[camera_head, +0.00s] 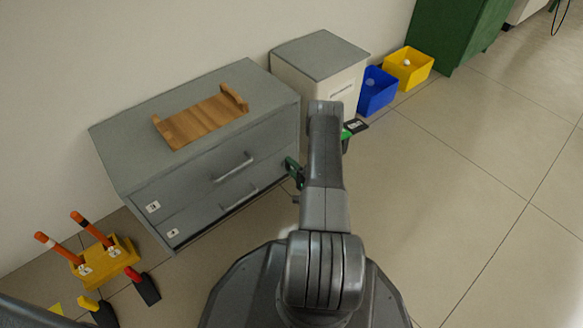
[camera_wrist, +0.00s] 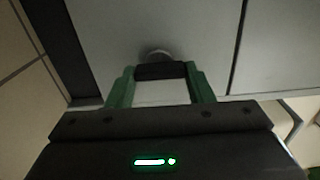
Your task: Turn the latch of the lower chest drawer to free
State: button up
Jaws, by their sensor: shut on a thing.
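The grey chest (camera_head: 130,165) stands against the wall with two drawers, and the lower drawer (camera_head: 210,207) has a bar handle (camera_head: 240,198). My gripper (camera_head: 292,172) is at the right end of the chest front, partly hidden behind my arm. In the wrist view my green fingers (camera_wrist: 161,88) are shut on the dark bar of the latch (camera_wrist: 160,71). A round grey boss shows behind the bar on the drawer front (camera_wrist: 190,35). The latch is hidden in the head view. Whether it stands at locked or free cannot be told.
A wooden tray (camera_head: 200,122) lies on the chest top. A yellow rack (camera_head: 105,260) with orange rods stands at the lower left. A white cabinet (camera_head: 335,80), a blue bin (camera_head: 378,90) and a yellow bin (camera_head: 407,68) stand to the right. Floor at right is clear.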

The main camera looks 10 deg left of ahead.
jog(key=o, duration=1)
jog(key=shift+d, duration=0.1)
jog(key=p+v, duration=0.4)
jog(key=v, duration=0.9)
jog(key=shift+s+d, duration=0.25)
jog(key=shift+s, duration=0.05)
jog(key=shift+w+a, duration=0.1)
jog(key=b+x, duration=0.4)
jog(key=x, duration=0.9)
jog(key=shift+w+a, duration=0.2)
jog(key=shift+a, duration=0.05)
